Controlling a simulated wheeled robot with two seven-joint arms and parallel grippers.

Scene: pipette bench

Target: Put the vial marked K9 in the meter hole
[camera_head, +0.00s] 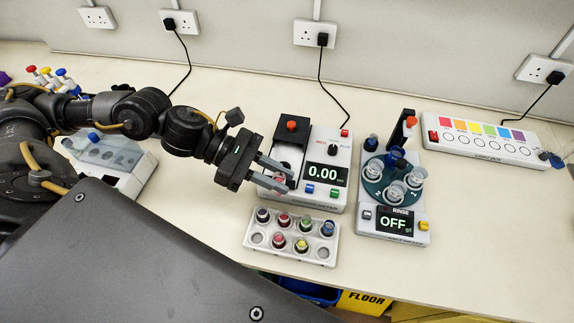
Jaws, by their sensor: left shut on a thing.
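My left gripper (280,177) is shut on a small vial with a reddish part (279,179), mostly hidden between the fingers. It is over the front left of the white meter (322,196), whose display reads 0.00. The meter's hole cannot be made out clearly behind the gripper. A white rack (290,255) in front of the meter holds several capped vials, among them dark blue, red, green, blue and yellow ones, and has empty holes at its front corners. No K9 mark is readable on any vial. My right gripper is out of view.
A rinse device (394,236) with a round carousel and a display reading OFF stands right of the meter. A white box with coloured squares (484,154) lies at the back right. A clear-lidded box (130,185) is at left. The front right bench is clear.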

